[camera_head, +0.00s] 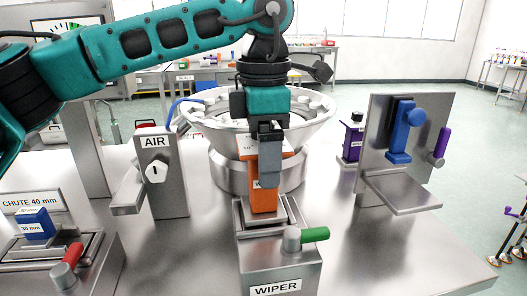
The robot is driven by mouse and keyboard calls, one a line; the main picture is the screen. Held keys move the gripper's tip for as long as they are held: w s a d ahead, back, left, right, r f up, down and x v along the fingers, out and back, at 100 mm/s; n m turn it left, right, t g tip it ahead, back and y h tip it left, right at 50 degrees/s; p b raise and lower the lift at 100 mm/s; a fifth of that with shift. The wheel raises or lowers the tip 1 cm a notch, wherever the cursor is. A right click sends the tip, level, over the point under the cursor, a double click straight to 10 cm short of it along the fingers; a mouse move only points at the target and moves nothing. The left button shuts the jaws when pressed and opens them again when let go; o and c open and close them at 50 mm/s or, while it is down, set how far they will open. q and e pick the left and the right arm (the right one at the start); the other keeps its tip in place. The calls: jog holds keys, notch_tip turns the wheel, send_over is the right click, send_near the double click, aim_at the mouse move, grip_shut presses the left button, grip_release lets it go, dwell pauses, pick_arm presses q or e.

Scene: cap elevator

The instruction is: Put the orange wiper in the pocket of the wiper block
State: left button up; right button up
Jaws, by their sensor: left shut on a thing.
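The orange wiper (264,196) is upright in my left gripper (270,155), whose fingers are shut on its upper part. Its lower end is at the top of the wiper block (280,265), over or in the pocket (285,212); I cannot tell how deep it sits. The block is metal, labelled WIPER, with a green-handled lever (312,235) at its front right. My left arm reaches in from the upper left. My right gripper is not in view.
A steel bowl feeder (205,165) stands behind the wiper. An AIR post (172,190) with a white knob is to the left. A CHUTE 40 mm block with a blue piece (36,222) is far left. A metal bracket (405,190) with blue and purple parts is right.

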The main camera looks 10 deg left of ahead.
pick_arm(q)
jog(key=shift+f+b, duration=0.4)
jog(key=shift+f, duration=0.15)
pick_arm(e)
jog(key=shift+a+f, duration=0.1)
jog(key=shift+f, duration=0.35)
pick_arm(q)
jog(key=o, duration=1.1)
notch_tip(320, 180, up, 12)
jog(key=shift+f+p, duration=0.25)
jog(key=shift+p, duration=0.75)
jog(key=shift+r, duration=0.7)
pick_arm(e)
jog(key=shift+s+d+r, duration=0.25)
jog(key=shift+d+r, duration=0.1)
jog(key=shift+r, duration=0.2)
